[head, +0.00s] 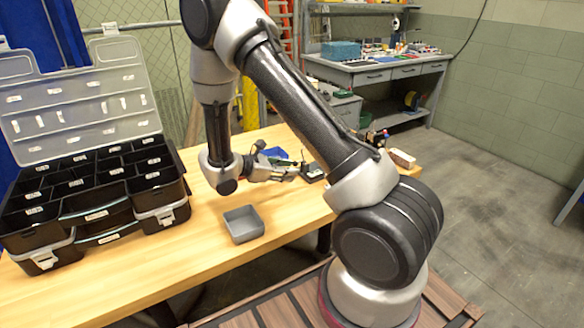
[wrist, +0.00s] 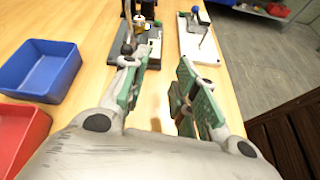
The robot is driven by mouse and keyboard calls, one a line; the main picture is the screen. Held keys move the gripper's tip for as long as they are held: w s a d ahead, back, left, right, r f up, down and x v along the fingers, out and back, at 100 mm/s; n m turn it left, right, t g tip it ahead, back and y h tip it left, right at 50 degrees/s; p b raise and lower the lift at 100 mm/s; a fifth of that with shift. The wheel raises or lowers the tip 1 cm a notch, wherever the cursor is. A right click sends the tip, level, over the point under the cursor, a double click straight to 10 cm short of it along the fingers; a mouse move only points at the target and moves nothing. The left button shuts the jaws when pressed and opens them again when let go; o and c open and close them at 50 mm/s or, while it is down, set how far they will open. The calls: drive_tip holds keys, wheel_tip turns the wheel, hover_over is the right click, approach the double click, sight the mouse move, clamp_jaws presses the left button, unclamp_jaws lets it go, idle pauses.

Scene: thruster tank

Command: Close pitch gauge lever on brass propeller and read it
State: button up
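My gripper (wrist: 160,78) is open and empty, with green pads on both fingers. In the head view my gripper (head: 284,174) is low over the workbench. In the wrist view a grey-based device (wrist: 147,48) stands just beyond the left finger. It has dark upright parts and a small brass-coloured piece (wrist: 139,24), too small to identify surely as the propeller. The left finger hides part of its base. To its right is a white-based device (wrist: 203,45) with a thin lever and a blue knob (wrist: 195,9). I cannot tell which lever belongs to the pitch gauge. No reading is legible.
A blue tray (wrist: 40,70) and a red tray (wrist: 18,135) lie left of my gripper. A grey tray (head: 243,224) sits near the bench front. A black organizer box (head: 90,205) with open lid fills the left end. Bare wood lies between.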

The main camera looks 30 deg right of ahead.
sight(294, 163)
drive_tip(key=w+d, duration=0.1)
drive_tip(key=d, duration=0.1)
drive_tip(key=w+d+t, duration=0.1)
drive_tip(key=w+d, duration=0.1)
drive_tip(key=w+d+f+n+t, duration=0.1)
drive_tip(key=shift+w+d, duration=0.3)
drive_tip(key=shift+d, duration=0.1)
clamp_jaws()
